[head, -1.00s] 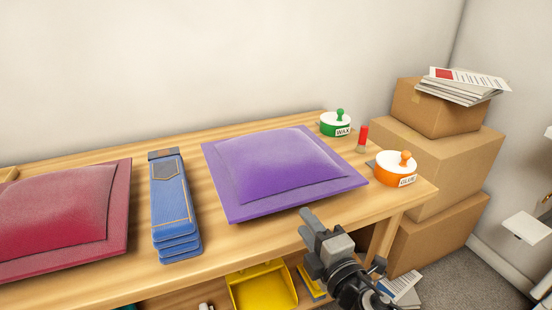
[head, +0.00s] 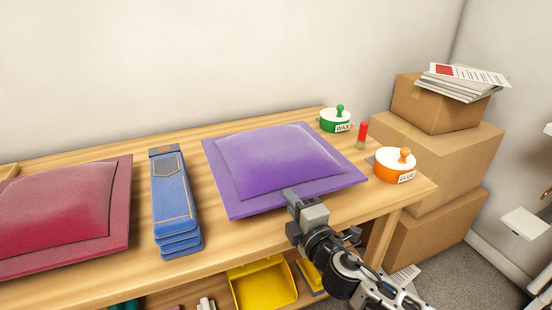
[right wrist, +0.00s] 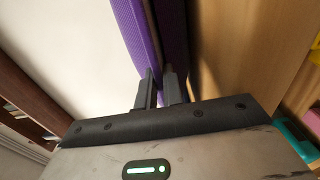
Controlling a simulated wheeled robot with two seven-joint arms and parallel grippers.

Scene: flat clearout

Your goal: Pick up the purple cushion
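The purple cushion (head: 275,160) lies flat on the wooden table, with a raised middle and a flat border. My right gripper (head: 290,198) is at its front edge, in the middle of the near side. In the right wrist view, the two fingers (right wrist: 160,88) are close together, with a narrow strip of purple between them. They appear shut on the border of the cushion (right wrist: 140,35). The cushion still rests on the table. My left gripper is not in view.
A red cushion (head: 60,215) and a stack of blue folded items (head: 173,200) lie to the left. A green WAX tin (head: 335,122), a red-capped bottle (head: 361,135) and an orange GLUE tin (head: 394,166) stand to the right. Cardboard boxes (head: 435,160) stand beyond.

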